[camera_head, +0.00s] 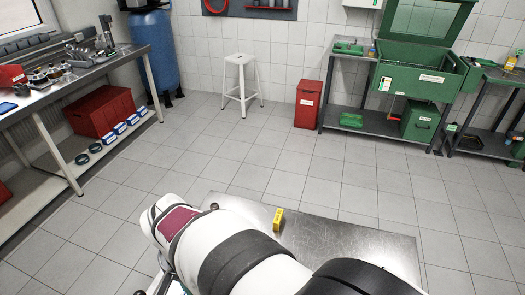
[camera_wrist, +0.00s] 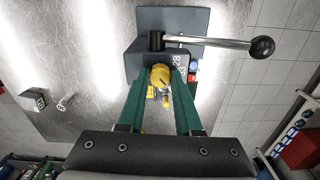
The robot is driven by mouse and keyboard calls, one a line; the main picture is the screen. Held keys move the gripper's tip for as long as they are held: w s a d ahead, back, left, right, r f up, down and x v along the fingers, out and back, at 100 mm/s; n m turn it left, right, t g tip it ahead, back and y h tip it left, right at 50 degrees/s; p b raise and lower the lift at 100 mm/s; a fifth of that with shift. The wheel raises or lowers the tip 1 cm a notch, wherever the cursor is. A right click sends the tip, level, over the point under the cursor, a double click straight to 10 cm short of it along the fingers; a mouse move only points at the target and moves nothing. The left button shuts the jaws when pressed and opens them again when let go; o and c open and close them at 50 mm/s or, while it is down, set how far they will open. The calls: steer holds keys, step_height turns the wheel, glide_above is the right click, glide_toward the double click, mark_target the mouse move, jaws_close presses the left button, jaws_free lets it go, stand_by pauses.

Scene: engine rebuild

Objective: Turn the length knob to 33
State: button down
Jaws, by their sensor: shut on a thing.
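In the wrist view, a dark grey device (camera_wrist: 140,62) stands on the metal table, with a yellow knob (camera_wrist: 160,73) on its near side. This appears to be the length knob. My gripper (camera_wrist: 161,78) has its two green fingers on either side of the knob and is shut on it. In the head view my white arm hides the gripper and the knob.
A metal lever with a black ball (camera_wrist: 262,47) sticks out right from the device. A small grey block (camera_wrist: 33,101) and a metal cylinder (camera_wrist: 66,101) stand on the table to the left. In the head view, a yellow block (camera_head: 278,219) stands on the metal table (camera_head: 345,243).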

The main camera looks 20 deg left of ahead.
steer(key=shift+n, duration=0.4)
steer(key=n, duration=0.8)
steer(key=shift+n, duration=0.4)
stand_by(0.3)
steer(key=c, duration=0.6)
jaws_free()
step_height(320, 180, up, 16)
